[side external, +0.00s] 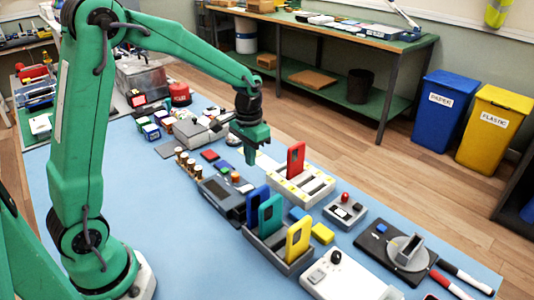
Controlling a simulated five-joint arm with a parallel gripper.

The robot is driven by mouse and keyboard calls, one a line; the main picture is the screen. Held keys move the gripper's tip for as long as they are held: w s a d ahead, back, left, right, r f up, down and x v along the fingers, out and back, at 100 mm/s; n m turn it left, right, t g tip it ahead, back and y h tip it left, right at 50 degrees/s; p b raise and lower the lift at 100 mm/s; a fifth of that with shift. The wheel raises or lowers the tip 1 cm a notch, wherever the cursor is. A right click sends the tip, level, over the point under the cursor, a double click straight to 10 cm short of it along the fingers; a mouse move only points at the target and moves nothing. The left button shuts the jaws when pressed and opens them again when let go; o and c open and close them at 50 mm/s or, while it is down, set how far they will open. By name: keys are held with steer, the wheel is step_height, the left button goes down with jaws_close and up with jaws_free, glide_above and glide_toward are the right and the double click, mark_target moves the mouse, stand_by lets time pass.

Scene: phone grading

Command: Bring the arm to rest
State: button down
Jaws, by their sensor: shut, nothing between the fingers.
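My gripper (251,151) is at the end of my green arm, pointing down over the middle of the blue table mat (150,230). Its fingers are shut and empty. It hangs to the left of the red phone (296,158), apart from it. The red phone stands upright in a pale slotted rack (318,184). Blue, teal and yellow phones (298,238) stand in a grey slotted tray (258,245) nearer the camera. What lies directly behind my gripper is partly hidden.
A dark grey device (221,199), small cylinders (184,160) and several small boxes lie left of the gripper. A turntable (405,250) and markers (466,272) are at the right. Blue (440,108) and yellow (492,128) bins stand on the floor. The mat's near left is clear.

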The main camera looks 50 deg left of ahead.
steer(key=s+d+r+t, duration=0.2)
steer(key=s+r, duration=0.4)
steer(key=s, duration=0.3)
steer(key=s+d+r+t, duration=0.2)
steer(key=s+r+t, duration=0.1)
steer(key=s+r, duration=0.4)
steer(key=shift+s+t, duration=0.3)
steer(key=shift+s, duration=1.45)
steer(key=shift+d, duration=0.1)
